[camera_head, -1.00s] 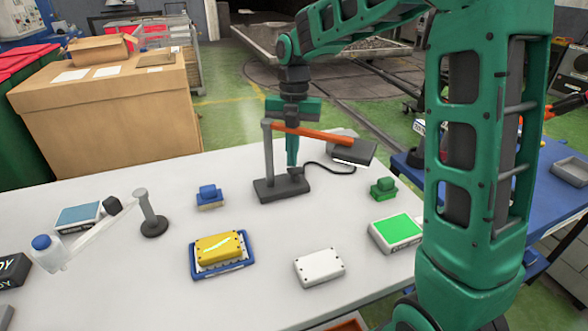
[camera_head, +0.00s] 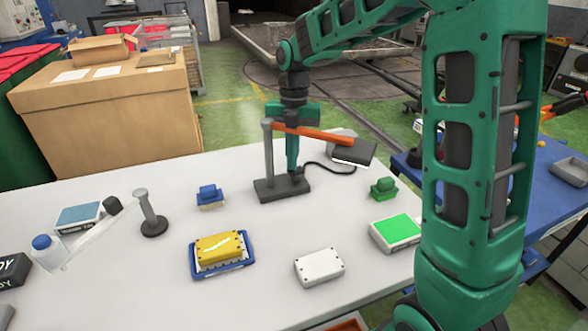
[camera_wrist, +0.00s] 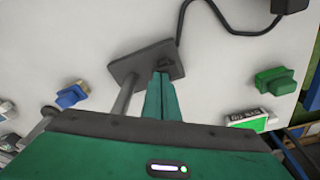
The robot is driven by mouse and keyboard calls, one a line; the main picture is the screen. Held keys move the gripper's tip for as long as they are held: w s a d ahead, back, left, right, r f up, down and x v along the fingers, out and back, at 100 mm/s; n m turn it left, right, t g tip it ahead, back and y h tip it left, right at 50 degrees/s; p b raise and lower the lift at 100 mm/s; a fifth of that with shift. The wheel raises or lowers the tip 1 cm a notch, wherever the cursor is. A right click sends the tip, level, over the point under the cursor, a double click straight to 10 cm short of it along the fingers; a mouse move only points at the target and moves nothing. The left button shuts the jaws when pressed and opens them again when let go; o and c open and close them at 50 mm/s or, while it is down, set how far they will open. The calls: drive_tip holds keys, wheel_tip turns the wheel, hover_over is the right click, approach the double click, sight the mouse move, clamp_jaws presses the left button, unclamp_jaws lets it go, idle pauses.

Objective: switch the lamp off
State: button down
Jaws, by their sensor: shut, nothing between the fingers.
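The lamp has a flat dark base (camera_head: 268,192), a grey upright post (camera_head: 268,150), an orange arm (camera_head: 325,135) and a dark head (camera_head: 360,152) with a pale strip along its near lower edge. I cannot tell if it is lit. My gripper (camera_head: 293,172) is shut and empty, pointing down over the right end of the base. In the wrist view the fingertips (camera_wrist: 162,76) are at a small dark switch (camera_wrist: 168,64) on the base (camera_wrist: 128,68), partly hiding it. I cannot tell whether they touch it.
A yellow box in a blue tray (camera_head: 196,271), a white box (camera_head: 320,268), a green-topped box (camera_head: 398,232), a green block (camera_head: 383,188) and a blue block (camera_head: 209,196) stand around the lamp. A black cord (camera_head: 325,168) runs behind. The white table (camera_head: 150,280) has clear room in front.

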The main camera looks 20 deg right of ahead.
wheel_tip(320, 180, up, 7)
idle(1.1)
drive_tip(key=shift+f, duration=0.1)
